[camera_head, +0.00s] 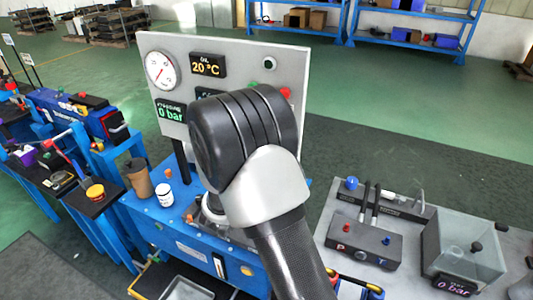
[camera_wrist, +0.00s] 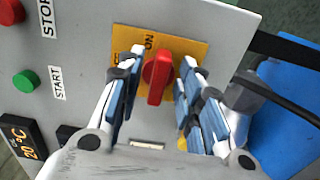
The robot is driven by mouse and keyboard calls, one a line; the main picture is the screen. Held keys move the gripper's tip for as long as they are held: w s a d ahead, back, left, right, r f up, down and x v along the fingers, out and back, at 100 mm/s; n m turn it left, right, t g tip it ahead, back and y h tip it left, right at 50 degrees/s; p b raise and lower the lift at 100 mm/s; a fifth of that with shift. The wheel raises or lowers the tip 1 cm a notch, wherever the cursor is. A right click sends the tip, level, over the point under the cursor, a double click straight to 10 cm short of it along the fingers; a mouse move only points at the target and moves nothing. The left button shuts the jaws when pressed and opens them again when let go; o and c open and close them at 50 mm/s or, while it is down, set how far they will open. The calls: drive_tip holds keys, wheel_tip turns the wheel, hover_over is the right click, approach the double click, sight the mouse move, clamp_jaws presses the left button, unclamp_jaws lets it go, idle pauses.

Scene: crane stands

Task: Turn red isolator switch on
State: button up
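The red isolator switch (camera_wrist: 158,78) sits on a yellow plate (camera_wrist: 190,48) on the grey panel in the wrist view. Its handle runs nearly up and down in that picture, tilted slightly. The word ON shows sideways at the plate's top edge; other lettering is partly covered by a finger. My gripper (camera_wrist: 161,62) is open, with one finger on each side of the handle. A gap shows on the right; the left fingertip is very near the handle, and contact cannot be told. In the head view my arm hides the gripper, and I cannot make out the switch.
A red STOP button (camera_wrist: 10,12) and a green START button (camera_wrist: 25,81) are on the same panel. The grey panel (camera_head: 225,47) carries a gauge (camera_head: 160,70) and displays. A brown cup (camera_head: 138,177) and a white cup (camera_head: 165,194) stand on the blue stand below.

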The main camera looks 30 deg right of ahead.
drive_tip(key=v, duration=1.2)
